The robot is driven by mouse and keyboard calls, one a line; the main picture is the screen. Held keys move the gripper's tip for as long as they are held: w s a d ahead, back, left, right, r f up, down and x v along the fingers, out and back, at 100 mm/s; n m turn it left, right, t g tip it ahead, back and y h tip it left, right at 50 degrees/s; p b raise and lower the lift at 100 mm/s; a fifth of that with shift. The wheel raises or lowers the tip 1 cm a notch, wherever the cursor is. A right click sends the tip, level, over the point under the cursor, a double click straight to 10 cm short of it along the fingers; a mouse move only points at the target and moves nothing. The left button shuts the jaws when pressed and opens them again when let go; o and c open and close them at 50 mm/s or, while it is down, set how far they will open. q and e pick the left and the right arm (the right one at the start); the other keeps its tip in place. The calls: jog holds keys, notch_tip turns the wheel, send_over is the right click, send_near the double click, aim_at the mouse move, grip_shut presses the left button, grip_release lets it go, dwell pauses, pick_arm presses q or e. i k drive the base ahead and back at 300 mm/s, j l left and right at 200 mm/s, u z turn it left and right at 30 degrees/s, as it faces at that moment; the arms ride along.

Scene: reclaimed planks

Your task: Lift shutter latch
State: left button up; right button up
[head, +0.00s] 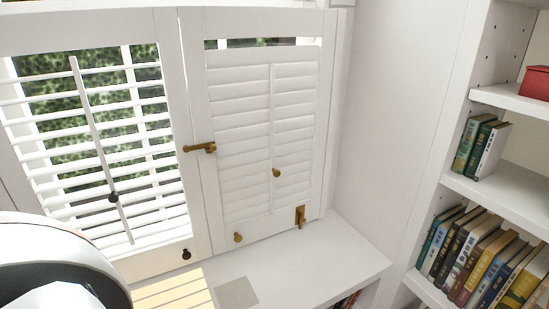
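White louvred shutters stand over a window, with a left panel (170,90) and a right panel (201,200). A brass latch (200,147) lies about level on the left side of the right panel, its end by the seam between the panels. A second brass fitting (300,216) stands upright on a plate at the right panel's lower right corner. I cannot tell which one the task means. Both panels look closed. The left panel's slats are open onto greenery; the right panel's are mostly shut. Neither gripper is in view.
Brass knobs (276,172) and (238,237) sit on the right panel, dark knobs (113,197) and (186,254) on the left. A white sill (320,262) below holds a grey square (236,294) and a pale slatted piece (172,293). A bookcase (510,195) stands right.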

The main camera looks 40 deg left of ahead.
aim_at(186, 149)
jog(key=k+l+u, duration=0.1)
jog(key=u, duration=1.5)
